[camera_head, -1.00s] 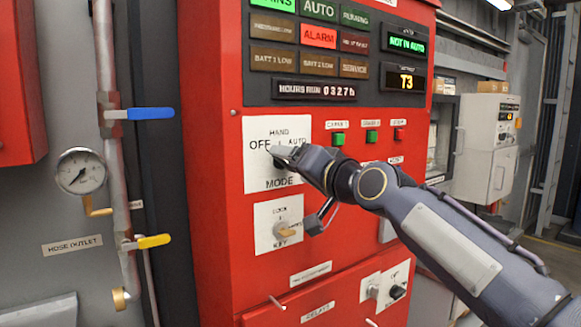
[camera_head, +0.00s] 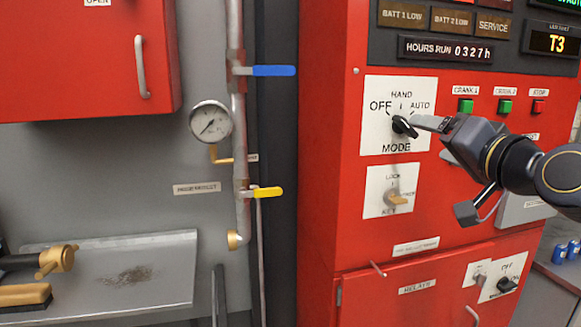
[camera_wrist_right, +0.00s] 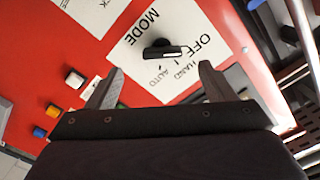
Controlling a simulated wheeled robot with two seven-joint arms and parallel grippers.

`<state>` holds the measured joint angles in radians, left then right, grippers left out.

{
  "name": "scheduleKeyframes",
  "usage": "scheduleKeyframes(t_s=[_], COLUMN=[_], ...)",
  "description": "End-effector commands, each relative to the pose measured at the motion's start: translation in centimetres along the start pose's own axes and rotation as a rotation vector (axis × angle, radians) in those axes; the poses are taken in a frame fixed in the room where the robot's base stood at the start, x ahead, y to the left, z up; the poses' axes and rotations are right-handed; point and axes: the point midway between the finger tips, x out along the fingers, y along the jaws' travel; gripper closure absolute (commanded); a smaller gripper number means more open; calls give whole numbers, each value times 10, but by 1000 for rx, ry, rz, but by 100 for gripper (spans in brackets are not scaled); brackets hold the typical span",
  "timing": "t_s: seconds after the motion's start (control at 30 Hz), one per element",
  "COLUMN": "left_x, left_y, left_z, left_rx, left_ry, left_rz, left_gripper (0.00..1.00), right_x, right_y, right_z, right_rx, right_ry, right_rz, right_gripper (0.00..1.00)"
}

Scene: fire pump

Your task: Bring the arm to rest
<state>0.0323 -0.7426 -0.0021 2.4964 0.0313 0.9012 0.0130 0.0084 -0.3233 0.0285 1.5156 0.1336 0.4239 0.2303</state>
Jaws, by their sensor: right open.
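My right gripper (camera_head: 420,122) reaches in from the right in the head view, at the MODE plate (camera_head: 385,143) of the red pump panel (camera_head: 335,215). In the right wrist view its two fingers (camera_wrist_right: 160,68) are spread apart with nothing between the tips. The black MODE knob (camera_head: 404,127) sits just ahead of the fingertips; in the wrist view the knob (camera_wrist_right: 164,50) shows clear of both fingers. The exact gap to it is hard to tell. My left gripper is not in view.
Below the MODE plate is a key switch (camera_head: 396,198); a lower OFF switch (camera_head: 506,285) sits at the right. Left of the panel runs a pipe with a blue lever (camera_head: 273,71), a yellow lever (camera_head: 267,192) and a gauge (camera_head: 210,122). A grey tray (camera_head: 170,265) stands lower left.

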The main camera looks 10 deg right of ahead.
Motion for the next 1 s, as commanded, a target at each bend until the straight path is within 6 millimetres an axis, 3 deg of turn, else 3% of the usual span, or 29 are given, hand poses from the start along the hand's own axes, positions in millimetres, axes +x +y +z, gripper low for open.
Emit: scheduleKeyframes(t_s=[0.07, 0.13, 0.23, 0.4, 0.5, 0.6, 0.73, 1.0], left_x=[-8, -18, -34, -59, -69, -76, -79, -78], left_y=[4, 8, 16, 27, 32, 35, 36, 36], left_z=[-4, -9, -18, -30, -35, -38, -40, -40], left_rx=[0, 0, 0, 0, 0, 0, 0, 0], left_ry=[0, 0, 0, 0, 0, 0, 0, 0], left_rz=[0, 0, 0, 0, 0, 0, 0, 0], left_gripper=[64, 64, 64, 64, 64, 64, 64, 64], right_x=[-5, -14, -38, -101, -139, -170, -193, -198], right_y=[3, 10, 27, 58, 72, 81, 88, 90], right_z=[15, 42, 100, 206, 256, 292, 318, 325], right_rx=[-15, -38, -81, -150, -178, -196, -209, -211], right_ry=[-53, -141, -316, -636, -793, -909, -992, -1011], right_rz=[22, 56, 117, 204, 235, 254, 264, 267], right_gripper=[24, 24, 24, 24, 24, 24, 24, 24])
